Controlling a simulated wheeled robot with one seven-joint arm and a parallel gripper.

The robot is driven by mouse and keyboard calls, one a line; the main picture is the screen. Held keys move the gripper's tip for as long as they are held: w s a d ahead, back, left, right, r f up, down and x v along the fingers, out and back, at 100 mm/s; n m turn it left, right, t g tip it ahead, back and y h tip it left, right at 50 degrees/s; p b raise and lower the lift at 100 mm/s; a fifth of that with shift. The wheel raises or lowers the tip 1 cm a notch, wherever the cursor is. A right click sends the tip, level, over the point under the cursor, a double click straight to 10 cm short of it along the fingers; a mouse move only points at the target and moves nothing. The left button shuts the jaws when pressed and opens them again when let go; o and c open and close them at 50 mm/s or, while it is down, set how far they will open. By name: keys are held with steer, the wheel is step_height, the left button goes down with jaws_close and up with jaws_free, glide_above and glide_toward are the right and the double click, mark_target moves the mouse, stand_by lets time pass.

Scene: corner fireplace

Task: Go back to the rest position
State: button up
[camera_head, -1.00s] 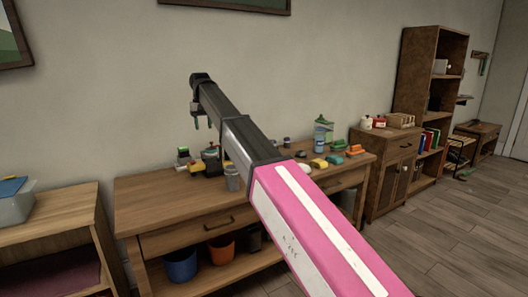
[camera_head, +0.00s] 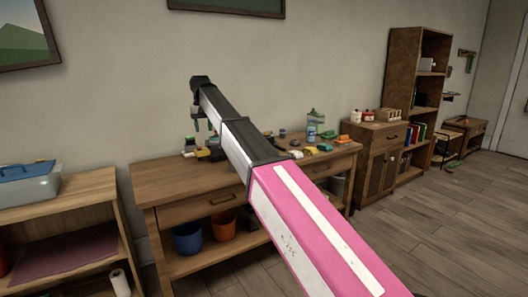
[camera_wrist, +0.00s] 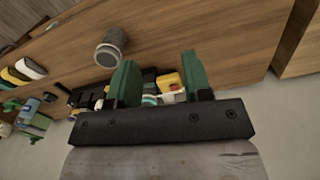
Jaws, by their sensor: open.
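My gripper (camera_wrist: 158,82) shows in the wrist view with its two green fingers apart and nothing held between them. In the head view my arm reaches out over the wooden workbench (camera_head: 165,189), and the gripper (camera_head: 195,125) hangs small and dark at its far end, above the bench's back edge. In the wrist view the bench top (camera_wrist: 200,35) lies beyond the fingers. A grey cylindrical container (camera_wrist: 110,48) stands on it left of the fingers, and a yellow item (camera_wrist: 169,81) shows between them, farther off.
A shelf unit (camera_head: 60,196) with a blue-lidded bin (camera_head: 28,184) is at left. Bottles and colored items stand along the bench's right part. Blue (camera_head: 187,240) and orange (camera_head: 223,227) buckets sit below. A cabinet (camera_head: 382,160) and bookcase (camera_head: 415,85) stand right.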

steer(key=s+d+f+m, duration=0.1)
steer(key=s+d+f, duration=0.2)
steer(key=d+f, duration=0.95)
steer(key=s+d+f+m, duration=0.1)
steer(key=s+d+f, duration=0.2)
steer(key=d+f, duration=0.95)
steer(key=s+d+f+m, duration=0.2)
steer(key=s+d+f, duration=1.7)
steer(key=s+f, duration=0.2)
steer(key=shift+d, duration=0.25)
